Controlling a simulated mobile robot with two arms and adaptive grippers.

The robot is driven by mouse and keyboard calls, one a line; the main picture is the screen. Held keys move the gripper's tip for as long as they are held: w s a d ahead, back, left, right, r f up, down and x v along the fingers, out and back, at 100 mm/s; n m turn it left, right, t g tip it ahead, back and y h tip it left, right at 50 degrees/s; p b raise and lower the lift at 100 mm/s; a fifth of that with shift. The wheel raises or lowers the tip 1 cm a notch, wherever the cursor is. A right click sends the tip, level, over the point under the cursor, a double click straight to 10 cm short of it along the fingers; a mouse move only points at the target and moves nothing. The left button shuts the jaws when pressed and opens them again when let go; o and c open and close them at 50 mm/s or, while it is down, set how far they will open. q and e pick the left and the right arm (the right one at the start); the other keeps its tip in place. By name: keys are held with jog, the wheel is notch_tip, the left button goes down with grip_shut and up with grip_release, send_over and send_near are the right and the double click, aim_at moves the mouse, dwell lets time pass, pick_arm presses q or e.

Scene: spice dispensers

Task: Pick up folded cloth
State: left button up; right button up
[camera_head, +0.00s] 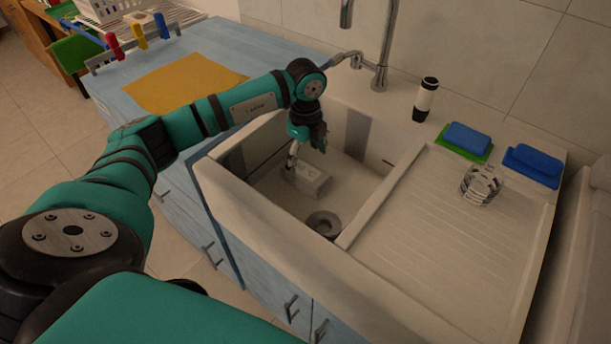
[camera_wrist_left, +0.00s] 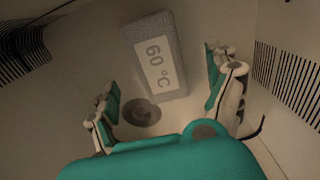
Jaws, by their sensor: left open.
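The folded cloth is a grey block with a white label reading "60 °C" (camera_wrist_left: 153,50). It lies on the floor of the sink near the drain and also shows in the head view (camera_head: 311,181). My left gripper (camera_head: 303,154) reaches down into the sink above the cloth. My right gripper is not in view.
The sink (camera_head: 270,218) has high walls around the gripper, with a drain (camera_head: 323,223) in its floor. A tap (camera_head: 379,65) stands behind it. A glass (camera_head: 480,186) and blue sponges (camera_head: 532,166) stand right. A yellow cloth (camera_head: 183,83) lies flat on the counter left.

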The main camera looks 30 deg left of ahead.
aim_at(305, 170)
pick_arm(q)
jog(key=shift+s+d+f, duration=0.1)
jog(key=shift+d+f, duration=0.05)
jog(key=shift+f, duration=2.85)
jog(key=shift+r, duration=0.1)
jog(key=c, duration=1.3)
